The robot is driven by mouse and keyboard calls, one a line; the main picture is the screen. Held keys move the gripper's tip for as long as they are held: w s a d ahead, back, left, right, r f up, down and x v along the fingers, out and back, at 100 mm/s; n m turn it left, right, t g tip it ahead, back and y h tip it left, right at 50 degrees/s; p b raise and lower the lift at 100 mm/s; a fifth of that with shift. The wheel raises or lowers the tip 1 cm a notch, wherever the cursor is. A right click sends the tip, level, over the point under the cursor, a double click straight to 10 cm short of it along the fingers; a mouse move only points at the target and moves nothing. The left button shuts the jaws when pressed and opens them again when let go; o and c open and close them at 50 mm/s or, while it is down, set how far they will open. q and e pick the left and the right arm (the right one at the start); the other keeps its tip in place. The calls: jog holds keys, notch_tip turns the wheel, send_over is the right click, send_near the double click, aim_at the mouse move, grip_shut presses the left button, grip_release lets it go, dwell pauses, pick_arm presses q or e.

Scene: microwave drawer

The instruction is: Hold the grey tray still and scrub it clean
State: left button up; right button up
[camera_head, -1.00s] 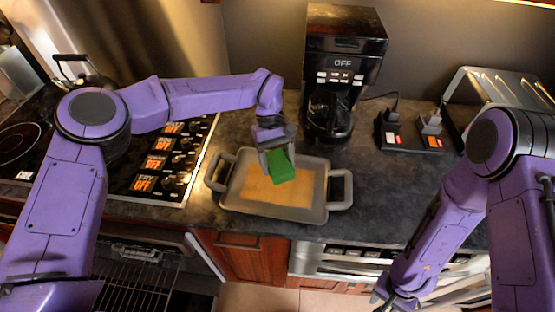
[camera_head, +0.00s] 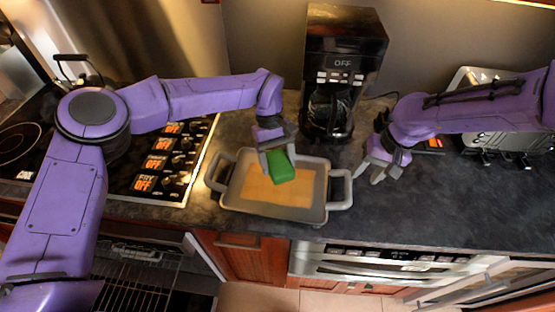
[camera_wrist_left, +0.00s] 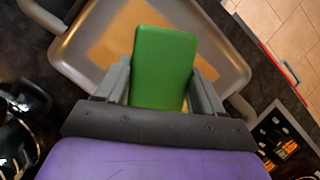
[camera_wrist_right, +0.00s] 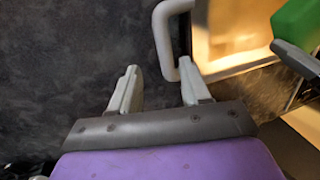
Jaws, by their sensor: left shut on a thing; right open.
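The grey tray (camera_head: 232,197) with two side handles sits on the dark counter, with an orange-brown stain (camera_head: 262,192) across its floor. My left gripper (camera_head: 277,160) is shut on a green sponge (camera_head: 283,167) and holds it over the tray; whether it touches the stain I cannot tell. The sponge also shows in the left wrist view (camera_wrist_left: 164,65). My right gripper (camera_head: 371,172) is open and empty, just right of the tray's right handle (camera_head: 341,188). In the right wrist view that handle (camera_wrist_right: 163,38) lies ahead near the right finger, apart from the jaws (camera_wrist_right: 158,90).
A black coffee maker (camera_head: 345,60) stands behind the tray. A stove (camera_head: 155,160) with lit displays is to the left. A toaster (camera_head: 500,140) is at the back right, partly behind my right arm. The counter (camera_head: 450,200) at the right front is clear.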

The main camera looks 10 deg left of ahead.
aim_at(351, 186)
jog(key=x, duration=0.8)
jog(key=shift+w+a+f, duration=0.15)
jog(key=shift+w+a, duration=0.1)
jog(key=shift+w, duration=0.05)
grip_shut()
jog(key=shift+o, duration=1.2)
grip_release()
